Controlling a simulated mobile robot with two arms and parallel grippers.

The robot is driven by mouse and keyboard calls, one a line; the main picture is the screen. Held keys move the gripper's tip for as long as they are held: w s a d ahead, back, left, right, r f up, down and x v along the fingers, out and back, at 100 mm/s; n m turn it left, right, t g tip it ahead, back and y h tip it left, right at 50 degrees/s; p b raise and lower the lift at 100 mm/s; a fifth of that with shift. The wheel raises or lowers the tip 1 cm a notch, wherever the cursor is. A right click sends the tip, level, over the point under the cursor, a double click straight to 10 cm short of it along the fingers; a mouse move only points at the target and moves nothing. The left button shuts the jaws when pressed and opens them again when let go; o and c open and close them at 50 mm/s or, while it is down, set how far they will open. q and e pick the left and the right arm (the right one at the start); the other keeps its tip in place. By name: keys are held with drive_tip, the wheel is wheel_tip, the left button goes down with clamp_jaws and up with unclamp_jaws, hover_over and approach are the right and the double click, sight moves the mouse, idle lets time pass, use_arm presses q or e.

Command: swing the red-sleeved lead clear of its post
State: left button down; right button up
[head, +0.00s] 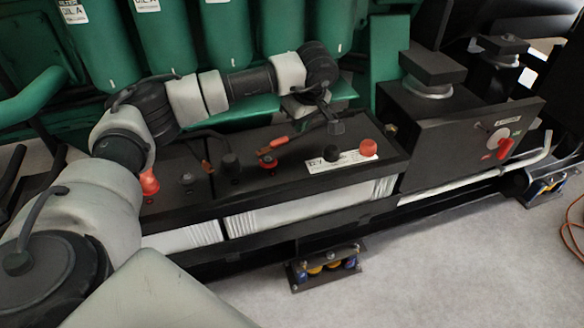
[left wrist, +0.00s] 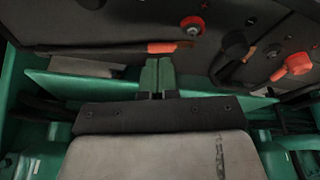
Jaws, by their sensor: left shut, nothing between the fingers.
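The red-sleeved lead (head: 276,143) lies on top of the black battery, beside a post with a red ring (head: 268,162). In the left wrist view the red sleeve (left wrist: 163,48) ends in a small copper-coloured lug, and the ringed post (left wrist: 193,25) stands just beyond it with a narrow gap showing. The black cable runs off to the left there. My left gripper (left wrist: 157,70) is shut and empty, its fingertips close to the red sleeve; whether they touch it is unclear. In the head view the left gripper (head: 332,120) is dark and partly hidden under the wrist. My right gripper is not shown.
Black caps (head: 230,162) and red caps (head: 368,147) stand on the batteries. Another lead (head: 207,166) lies to the left. Green engine parts (head: 225,35) rise behind. Floor in front is mostly clear.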

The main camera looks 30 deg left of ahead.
sight(290, 137)
use_arm(q)
drive_tip(key=shift+m, duration=0.5)
drive_tip(key=x, duration=0.9)
drive_tip(key=shift+a+f+b, duration=0.2)
drive_tip(key=shift+a+b, duration=0.05)
drive_tip(key=shift+b, duration=0.1)
drive_tip(key=a, duration=0.1)
drive_tip(key=w+a+f, duration=0.1)
drive_tip(key=a, duration=0.1)
drive_tip(key=shift+w+f, duration=0.1)
drive_tip(key=shift+w, duration=0.05)
drive_tip(key=shift+w+a+f, duration=0.1)
drive_tip(key=shift+w+a, duration=0.1)
drive_tip(key=shift+a, duration=0.15)
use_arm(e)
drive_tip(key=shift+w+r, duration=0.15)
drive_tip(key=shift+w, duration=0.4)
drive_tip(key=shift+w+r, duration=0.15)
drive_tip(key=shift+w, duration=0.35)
